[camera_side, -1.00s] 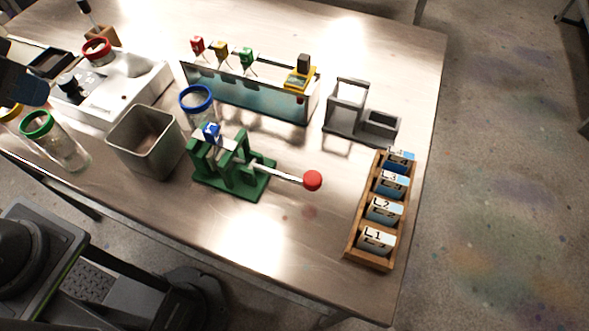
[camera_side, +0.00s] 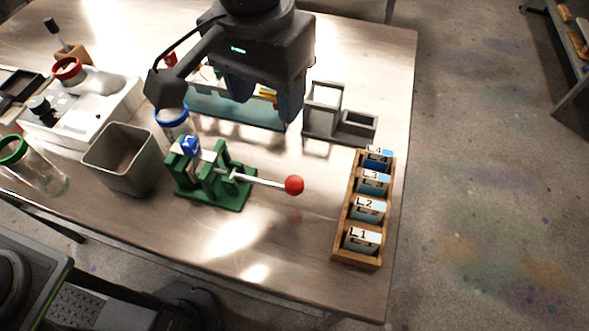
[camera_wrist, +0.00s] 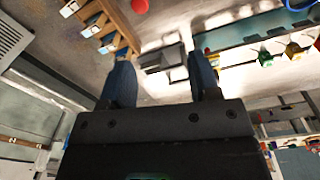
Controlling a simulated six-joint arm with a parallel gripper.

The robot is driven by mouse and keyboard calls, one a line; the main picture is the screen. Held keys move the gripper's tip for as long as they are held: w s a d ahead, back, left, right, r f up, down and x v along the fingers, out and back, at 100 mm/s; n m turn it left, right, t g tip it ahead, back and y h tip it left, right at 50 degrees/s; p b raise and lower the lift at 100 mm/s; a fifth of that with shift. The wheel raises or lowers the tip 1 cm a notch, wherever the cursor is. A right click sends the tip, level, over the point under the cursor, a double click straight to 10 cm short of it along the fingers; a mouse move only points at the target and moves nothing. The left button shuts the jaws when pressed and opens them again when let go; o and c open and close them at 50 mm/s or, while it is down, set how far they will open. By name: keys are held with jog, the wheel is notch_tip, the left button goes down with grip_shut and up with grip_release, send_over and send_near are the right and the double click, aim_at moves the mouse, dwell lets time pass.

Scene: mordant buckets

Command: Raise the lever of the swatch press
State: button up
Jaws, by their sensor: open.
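The swatch press (camera_side: 212,176) is a green frame on the table in the side view, with a blue piece on its upper left. Its lever (camera_side: 262,181) is a pale rod reaching right to a red ball knob (camera_side: 293,185), roughly level and low over the table. The red knob (camera_wrist: 140,6) also shows at the top edge of the wrist view. My gripper (camera_side: 264,108) is above and behind the press, over the glass trough, apart from the lever. Its two blue fingers (camera_wrist: 162,84) are spread with nothing between them.
A wooden rack (camera_side: 346,243) with labelled blocks stands right of the knob. A grey stand (camera_side: 320,128) is behind it. The table in front is clear.

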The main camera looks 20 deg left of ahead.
aim_at(295, 181)
jog(key=d+f, duration=0.1)
jog(key=f, duration=0.4)
jog(key=d+f, duration=0.1)
jog(key=f, duration=0.4)
jog(key=s+d+f, duration=0.1)
jog(key=f, duration=0.4)
jog(key=shift+s+d+f, duration=0.1)
jog(key=shift+d+f, duration=0.15)
jog(key=shift+d, duration=0.05)
grip_shut()
